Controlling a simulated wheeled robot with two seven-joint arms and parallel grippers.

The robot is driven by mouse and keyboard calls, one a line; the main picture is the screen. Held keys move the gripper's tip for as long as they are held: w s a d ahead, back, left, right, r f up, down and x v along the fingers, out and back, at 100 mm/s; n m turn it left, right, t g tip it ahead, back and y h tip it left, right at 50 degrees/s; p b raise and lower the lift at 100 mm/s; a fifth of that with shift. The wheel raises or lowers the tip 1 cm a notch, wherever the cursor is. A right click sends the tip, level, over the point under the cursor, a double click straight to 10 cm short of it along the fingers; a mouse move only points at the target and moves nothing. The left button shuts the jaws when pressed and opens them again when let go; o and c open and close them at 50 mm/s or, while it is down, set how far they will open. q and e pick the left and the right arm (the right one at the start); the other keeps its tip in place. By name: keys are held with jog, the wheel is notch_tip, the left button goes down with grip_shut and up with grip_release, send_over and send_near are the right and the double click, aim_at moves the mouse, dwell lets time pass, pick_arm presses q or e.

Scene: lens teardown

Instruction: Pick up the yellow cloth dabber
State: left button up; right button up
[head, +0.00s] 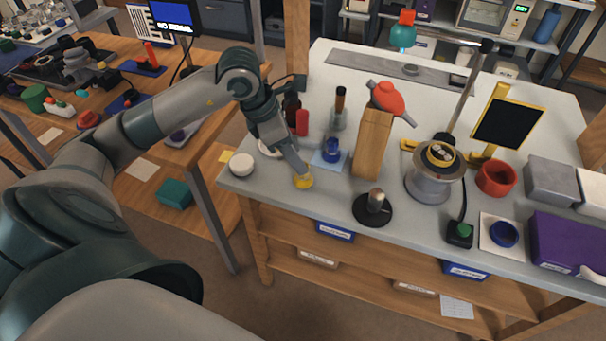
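The yellow cloth dabber (304,182) is a small yellow piece on the grey worktop near its front left edge. My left gripper (301,170) points down right over the dabber, with its tip at the dabber's top. The view is too small to show whether the fingers are open or closed around it. The gripper hides part of the dabber's upper side. My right gripper does not show.
A white round container (241,164) stands left of the dabber, and a blue item (331,150) on a light blue sheet is to its right. A wooden block (372,145) and a black round base with a metal knob (374,206) stand further right.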

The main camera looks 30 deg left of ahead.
pick_arm(q)
jog(key=shift+p+x, duration=0.75)
jog(key=shift+x, duration=1.85)
jog(key=shift+s, duration=0.15)
jog(key=shift+c, duration=0.7)
jog(key=c, duration=1)
